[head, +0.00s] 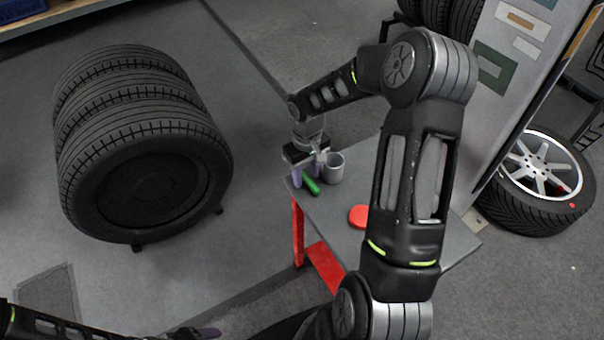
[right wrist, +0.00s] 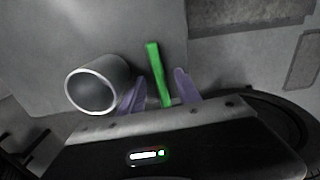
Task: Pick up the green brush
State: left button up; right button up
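The green brush (head: 311,186) lies at the far left corner of the grey-topped table (head: 452,240). In the right wrist view the brush (right wrist: 156,68) is a narrow green bar between the two purple fingers of my right gripper (right wrist: 160,94). The fingers are apart, with a gap on each side of the brush. In the head view my right gripper (head: 308,173) is over the table corner, right at the brush.
A grey cup (head: 335,168) stands close beside the brush and also shows in the right wrist view (right wrist: 94,88). A red round object (head: 358,216) is on the table, partly behind my right arm. Stacked tyres (head: 140,140) stand left. A wheel (head: 538,180) is at right.

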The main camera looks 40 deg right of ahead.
grip_shut()
dwell(0.4)
